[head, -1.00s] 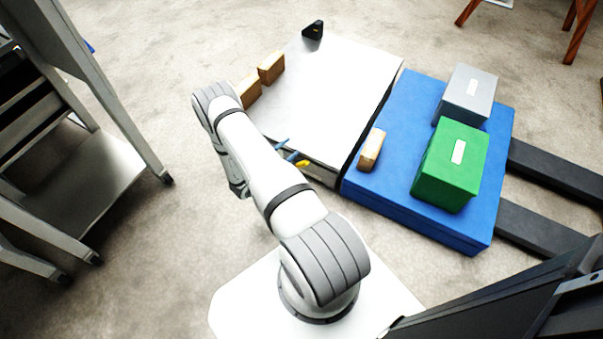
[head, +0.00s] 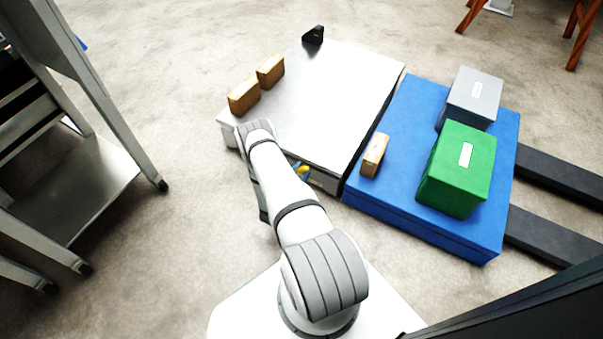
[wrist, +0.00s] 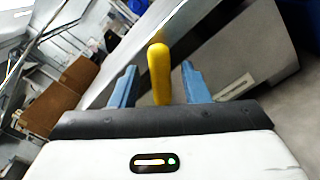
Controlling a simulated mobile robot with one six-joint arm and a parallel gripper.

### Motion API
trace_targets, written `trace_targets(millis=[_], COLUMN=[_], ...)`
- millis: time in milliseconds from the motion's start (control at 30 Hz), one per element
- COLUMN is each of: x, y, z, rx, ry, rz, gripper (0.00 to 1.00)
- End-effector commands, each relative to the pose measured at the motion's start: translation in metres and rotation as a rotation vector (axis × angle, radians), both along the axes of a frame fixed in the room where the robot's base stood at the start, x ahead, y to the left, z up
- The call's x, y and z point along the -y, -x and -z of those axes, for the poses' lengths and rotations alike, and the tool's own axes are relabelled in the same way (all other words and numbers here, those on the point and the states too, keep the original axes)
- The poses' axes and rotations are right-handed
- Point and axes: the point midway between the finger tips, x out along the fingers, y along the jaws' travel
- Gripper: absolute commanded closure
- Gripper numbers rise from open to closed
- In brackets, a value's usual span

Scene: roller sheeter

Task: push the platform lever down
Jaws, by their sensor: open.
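The platform lever is a yellow rounded bar (wrist: 159,75) in the wrist view. It stands out from the side of the platform between my gripper's two blue fingers. In the head view the lever (head: 304,169) shows as a small yellow spot at the near side of the metal-topped platform (head: 330,95). My gripper (wrist: 158,68) is open, with one finger on each side of the lever and a visible gap to each. In the head view my arm hides most of my gripper. I cannot tell the lever's exact tilt.
Two wooden blocks (head: 244,97) (head: 271,71) and a black bracket (head: 313,35) are on the platform. A blue base (head: 390,195) beside it carries a green box (head: 457,170), a grey box (head: 471,97) and a wooden block (head: 375,155). A metal rack (head: 90,190) stands left.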

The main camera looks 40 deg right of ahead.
Motion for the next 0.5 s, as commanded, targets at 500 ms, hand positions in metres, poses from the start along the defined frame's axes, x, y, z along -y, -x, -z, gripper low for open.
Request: trace_targets(millis=[500], x=[0.0045], y=[-0.0013], z=[-0.0006], rx=[-0.001], ry=[0.000], rz=[0.001], gripper=[0.74])
